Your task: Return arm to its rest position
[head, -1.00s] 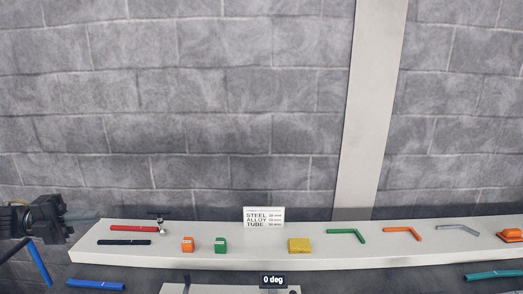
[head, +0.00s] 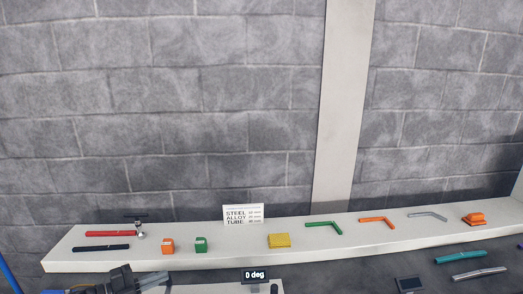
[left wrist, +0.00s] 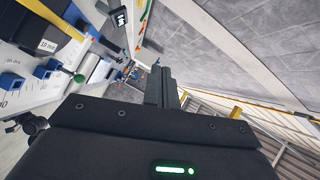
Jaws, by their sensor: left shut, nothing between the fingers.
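My left gripper (head: 152,281) is at the lower left of the head view, below the front edge of the white shelf (head: 330,246). Its fingers point right and are together with nothing between them. In the left wrist view the dark gripper fingers (left wrist: 160,88) reach away from the camera, with a green light on the gripper's body. My right gripper is not in the head view.
A "0 deg" display (head: 255,275) stands in front. Teal (head: 460,257) and silver tubes lie lower right.

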